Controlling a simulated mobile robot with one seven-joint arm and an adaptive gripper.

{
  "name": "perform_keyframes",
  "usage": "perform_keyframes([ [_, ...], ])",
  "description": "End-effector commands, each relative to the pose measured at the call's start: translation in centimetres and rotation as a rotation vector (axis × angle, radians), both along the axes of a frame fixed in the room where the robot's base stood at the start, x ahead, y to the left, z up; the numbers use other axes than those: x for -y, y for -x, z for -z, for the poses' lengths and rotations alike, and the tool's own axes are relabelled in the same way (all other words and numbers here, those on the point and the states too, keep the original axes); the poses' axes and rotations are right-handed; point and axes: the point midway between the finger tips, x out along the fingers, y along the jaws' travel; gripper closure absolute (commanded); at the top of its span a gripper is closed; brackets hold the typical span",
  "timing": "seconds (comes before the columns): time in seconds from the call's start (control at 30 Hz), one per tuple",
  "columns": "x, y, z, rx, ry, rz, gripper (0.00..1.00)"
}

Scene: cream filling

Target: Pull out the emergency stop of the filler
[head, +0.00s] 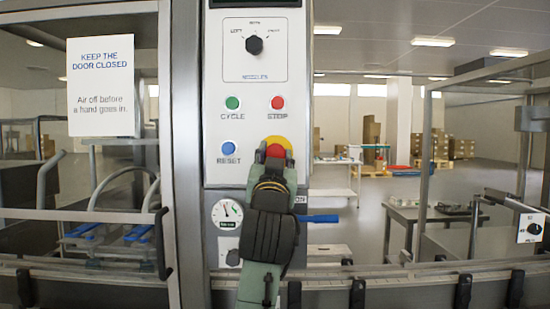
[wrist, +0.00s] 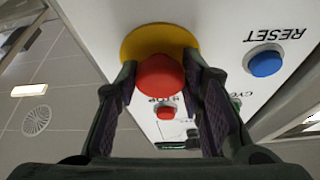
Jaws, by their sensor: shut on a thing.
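The emergency stop is a red mushroom button (head: 276,151) on a yellow round base (head: 279,142), low on the right of the white control panel (head: 223,68). In the wrist view the red head (wrist: 160,76) sits in front of its yellow base (wrist: 152,38). My gripper (head: 274,158) is at the button, one finger on each side of the red head. In the wrist view my gripper's fingers (wrist: 160,85) are shut on the red head. The lower part of the button is hidden by my gripper in the head view.
The blue reset button (head: 228,149) is close on the left. The green cycle button (head: 232,103) and red stop button (head: 278,103) are above, below a black selector knob (head: 254,45). A pressure gauge (head: 227,212) and a blue-handled valve (head: 318,218) flank my arm lower down.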

Motion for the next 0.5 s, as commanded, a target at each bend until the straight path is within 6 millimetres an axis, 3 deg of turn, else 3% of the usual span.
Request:
perform_keyframes([
  [0.3,-0.01,0.0,0.0,0.0,0.0,0.0,1.0],
  [0.5,-0.01,0.0,0.0,0.0,0.0,0.0,1.0],
])
